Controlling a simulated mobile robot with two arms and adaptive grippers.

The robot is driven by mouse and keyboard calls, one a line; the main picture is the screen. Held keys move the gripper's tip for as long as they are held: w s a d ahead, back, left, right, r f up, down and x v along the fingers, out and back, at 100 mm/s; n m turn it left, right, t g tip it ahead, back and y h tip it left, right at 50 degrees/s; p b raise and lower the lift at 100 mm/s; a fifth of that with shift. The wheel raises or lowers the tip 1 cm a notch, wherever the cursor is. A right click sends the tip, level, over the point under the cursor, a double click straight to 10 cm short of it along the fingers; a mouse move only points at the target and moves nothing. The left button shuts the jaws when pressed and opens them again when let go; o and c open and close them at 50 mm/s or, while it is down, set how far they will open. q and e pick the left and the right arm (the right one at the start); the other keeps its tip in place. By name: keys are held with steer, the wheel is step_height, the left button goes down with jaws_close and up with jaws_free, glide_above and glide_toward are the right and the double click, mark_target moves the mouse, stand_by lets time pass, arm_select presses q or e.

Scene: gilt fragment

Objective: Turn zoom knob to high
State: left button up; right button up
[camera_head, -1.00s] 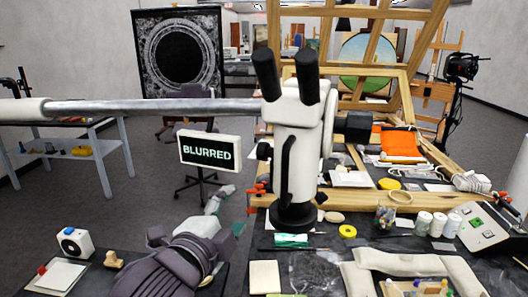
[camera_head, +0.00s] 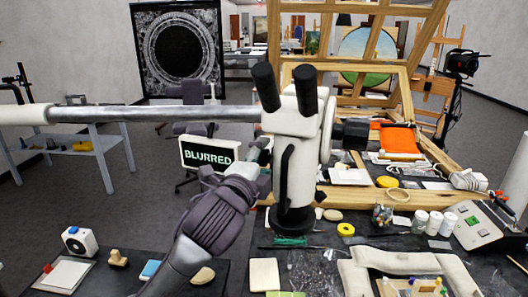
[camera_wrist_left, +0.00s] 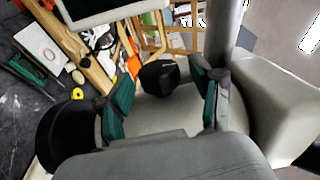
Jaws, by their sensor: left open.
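The white stereo microscope (camera_head: 296,155) hangs on a grey boom arm, with black eyepieces on top. Its black zoom knob (camera_wrist_left: 158,77) shows in the left wrist view, on the side of the white body. My left gripper (camera_head: 260,152) is at the microscope's left side in the head view, partly covering that side. In the left wrist view my left gripper (camera_wrist_left: 163,98) is open, with a green-padded finger on either side of the knob; contact cannot be told. A small display (camera_head: 209,154) left of the microscope reads BLURRED. My right gripper is not in view.
The grey boom (camera_head: 160,114) runs left above my arm. A dark bench below holds a white-and-blue device (camera_head: 77,241), a wooden stamp (camera_head: 118,258), a yellow tape roll (camera_head: 346,229) and several jars. A wooden frame (camera_head: 375,195) lies right.

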arm_select(q)
steer(key=shift+w+d, duration=0.15)
steer(key=shift+w, duration=0.4)
